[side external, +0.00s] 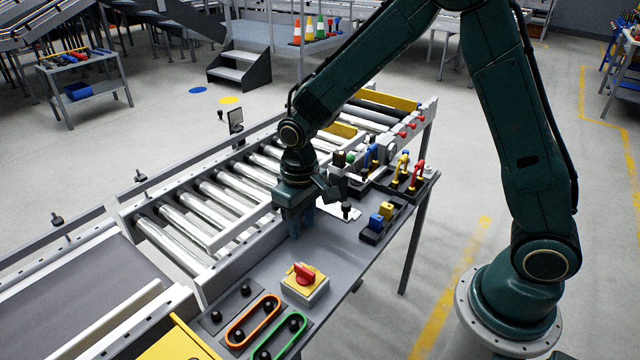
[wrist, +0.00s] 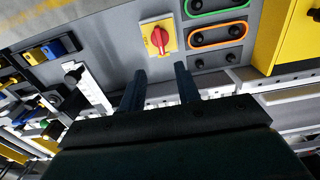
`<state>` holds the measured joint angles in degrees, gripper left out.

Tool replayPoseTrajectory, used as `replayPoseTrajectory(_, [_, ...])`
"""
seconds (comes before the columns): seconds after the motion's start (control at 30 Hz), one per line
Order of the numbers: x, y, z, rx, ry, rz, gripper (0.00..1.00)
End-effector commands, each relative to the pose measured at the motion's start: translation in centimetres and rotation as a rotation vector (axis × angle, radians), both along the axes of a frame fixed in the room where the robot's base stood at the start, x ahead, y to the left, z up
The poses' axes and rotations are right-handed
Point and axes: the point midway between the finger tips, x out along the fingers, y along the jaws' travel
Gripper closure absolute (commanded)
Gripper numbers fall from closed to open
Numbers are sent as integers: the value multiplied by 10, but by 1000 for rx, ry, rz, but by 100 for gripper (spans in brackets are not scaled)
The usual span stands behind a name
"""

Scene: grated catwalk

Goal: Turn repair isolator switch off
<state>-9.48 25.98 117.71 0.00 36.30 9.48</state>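The isolator switch is a yellow square box on a light base with a red rotary handle (side external: 304,273), standing on the grey bench panel. In the wrist view its red handle (wrist: 159,38) is near the top middle, beyond my fingertips. My gripper (side external: 298,230) points down over the bench, behind the switch and apart from it. In the wrist view the two dark fingers of my gripper (wrist: 160,80) stand apart with nothing between them. The fingertips are not touching the switch.
An orange belt loop (side external: 253,321) and a green belt loop (side external: 279,338) lie beside the switch. A tray with padlocks (side external: 408,180) and a holder with blue and yellow blocks (side external: 381,221) are at the right. The roller conveyor (side external: 205,205) runs behind.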

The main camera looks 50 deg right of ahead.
Motion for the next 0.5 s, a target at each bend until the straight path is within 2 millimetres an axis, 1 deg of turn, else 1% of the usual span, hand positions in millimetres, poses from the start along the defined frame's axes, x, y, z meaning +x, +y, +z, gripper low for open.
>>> replayPoseTrajectory(0.17, [-1,0,-16,-1,4,0,67])
replayPoseTrajectory(0.5, [-1,0,-60,-1,4,0,67])
